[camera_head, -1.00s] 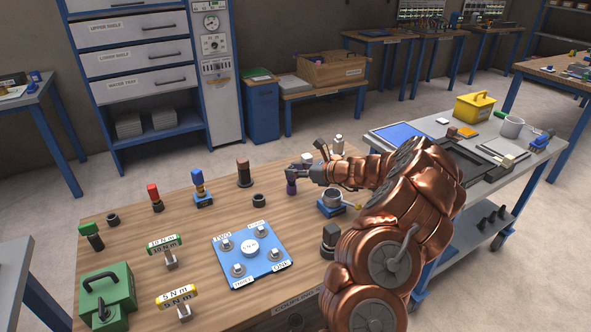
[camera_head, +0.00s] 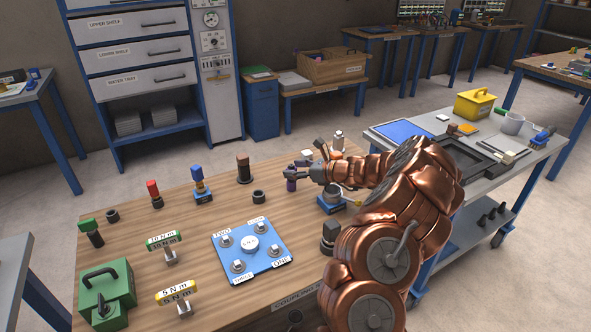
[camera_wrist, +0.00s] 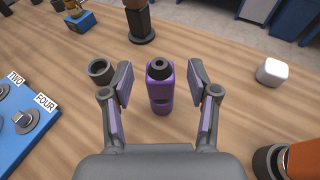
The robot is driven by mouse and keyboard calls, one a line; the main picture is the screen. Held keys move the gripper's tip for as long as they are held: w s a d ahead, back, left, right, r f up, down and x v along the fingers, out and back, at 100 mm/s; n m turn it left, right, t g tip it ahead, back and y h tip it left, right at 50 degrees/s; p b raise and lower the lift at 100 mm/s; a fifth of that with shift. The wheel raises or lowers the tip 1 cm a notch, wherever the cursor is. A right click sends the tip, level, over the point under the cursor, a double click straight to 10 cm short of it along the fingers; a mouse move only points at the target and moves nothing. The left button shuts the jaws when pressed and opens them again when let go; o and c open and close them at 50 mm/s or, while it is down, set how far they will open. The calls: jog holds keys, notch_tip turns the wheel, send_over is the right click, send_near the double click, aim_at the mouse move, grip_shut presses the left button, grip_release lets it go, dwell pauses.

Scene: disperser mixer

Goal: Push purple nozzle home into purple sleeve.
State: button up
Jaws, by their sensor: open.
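The purple nozzle (camera_wrist: 159,72) stands upright in the wrist view, with a black top that has a round opening. Directly below its body is a purple lower part (camera_wrist: 160,105), which looks like the sleeve; a dark seam shows between them, and I cannot tell how deep the nozzle sits. My gripper (camera_wrist: 160,79) is open, with one finger on each side of the nozzle and a visible gap on both sides. In the head view my gripper (camera_head: 296,171) is just above the purple piece (camera_head: 291,185), partly hiding it.
A black ring (camera_wrist: 101,71) stands close to the left finger. A white block (camera_wrist: 272,71) is to the right, and an orange-brown part (camera_wrist: 303,160) is at the lower right. The blue plate (camera_head: 252,254) with several knobs lies nearer the front. Bare wood surrounds the purple piece.

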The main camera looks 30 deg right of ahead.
jog(key=v, duration=1.2)
dwell(0.6)
jog(key=s+a+r+n+g+y, duration=0.1)
jog(key=a+r+n+g, duration=0.3)
jog(key=a, duration=0.6)
jog(key=s+a+r+n+g+y+p, duration=0.1)
jog(key=s+a+r+n+y, duration=0.1)
jog(key=a+n, duration=0.5)
jog(key=s+a+r+n+g+y, duration=0.1)
jog(key=a+r+n+g, duration=0.2)
jog(key=a, duration=0.9)
jog(key=s+a+f+n+g+h+p, duration=0.1)
jog(key=s+a+n+g+h, duration=0.15)
jog(key=s+a+n, duration=0.45)
jog(key=s+a+n+g+h+p, duration=0.1)
jog(key=s+a+n+g+h, duration=0.2)
jog(key=s, duration=0.9)
jog(key=s+d+n+h, duration=0.2)
jog(key=s+n, duration=0.1)
jog(key=s, duration=0.3)
jog(key=s+d+f+n+g+h, duration=0.1)
jog(key=s+d+n+h, duration=0.1)
jog(key=s, duration=0.5)
jog(key=shift+d+n+h, duration=0.35)
jog(key=shift+d+n, duration=0.25)
jog(key=shift+n, duration=0.4)
